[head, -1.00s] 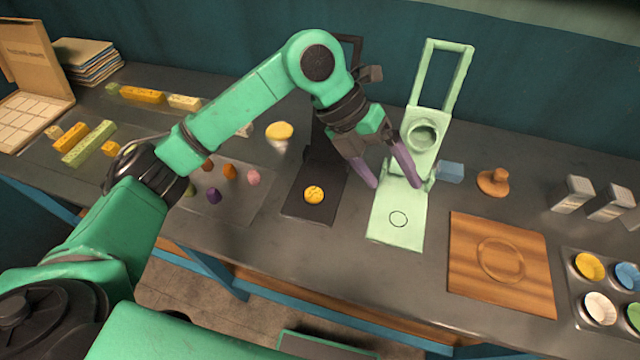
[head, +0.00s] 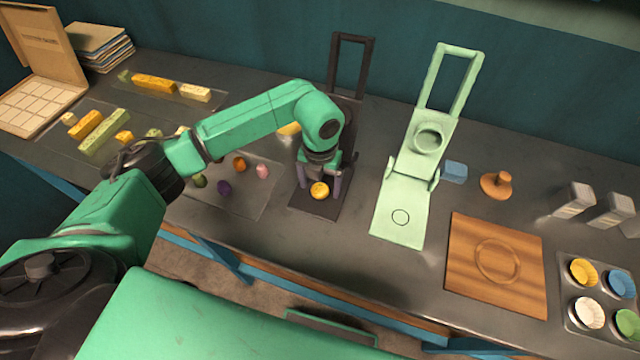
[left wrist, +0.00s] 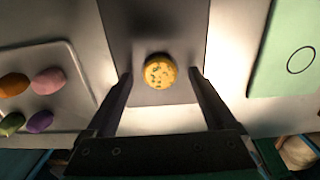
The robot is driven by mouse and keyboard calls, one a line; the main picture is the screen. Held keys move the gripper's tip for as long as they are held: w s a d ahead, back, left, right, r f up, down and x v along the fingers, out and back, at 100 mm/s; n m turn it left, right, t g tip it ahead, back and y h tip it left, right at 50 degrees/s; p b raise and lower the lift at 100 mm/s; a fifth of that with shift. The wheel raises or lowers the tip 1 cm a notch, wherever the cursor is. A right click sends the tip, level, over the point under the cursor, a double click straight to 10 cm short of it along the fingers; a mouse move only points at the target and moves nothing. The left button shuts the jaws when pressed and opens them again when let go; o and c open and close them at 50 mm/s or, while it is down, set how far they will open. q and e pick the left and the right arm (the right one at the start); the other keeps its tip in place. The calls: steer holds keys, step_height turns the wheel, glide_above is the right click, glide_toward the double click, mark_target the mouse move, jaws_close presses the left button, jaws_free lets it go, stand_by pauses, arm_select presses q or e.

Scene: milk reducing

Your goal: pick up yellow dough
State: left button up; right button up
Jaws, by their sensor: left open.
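The yellow dough (head: 319,190) is a small round piece with darker specks, lying on the base of the black press (head: 325,211). In the left wrist view the dough (left wrist: 160,71) sits between and just beyond my open fingertips, apart from both. My left gripper (head: 322,183) points down over the black press, with a finger on each side of the dough in the head view. It is open and empty, and it also shows in the left wrist view (left wrist: 163,84). My right gripper is not in view.
A green press (head: 396,222) stands open to the right, with a wooden board (head: 465,285) beyond it. A clear tray (head: 249,202) with several small coloured doughs lies left. The black press's upright frame (head: 335,70) rises behind my gripper.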

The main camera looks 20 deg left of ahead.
arm_select(q)
steer(key=shift+f, duration=0.25)
jaws_close()
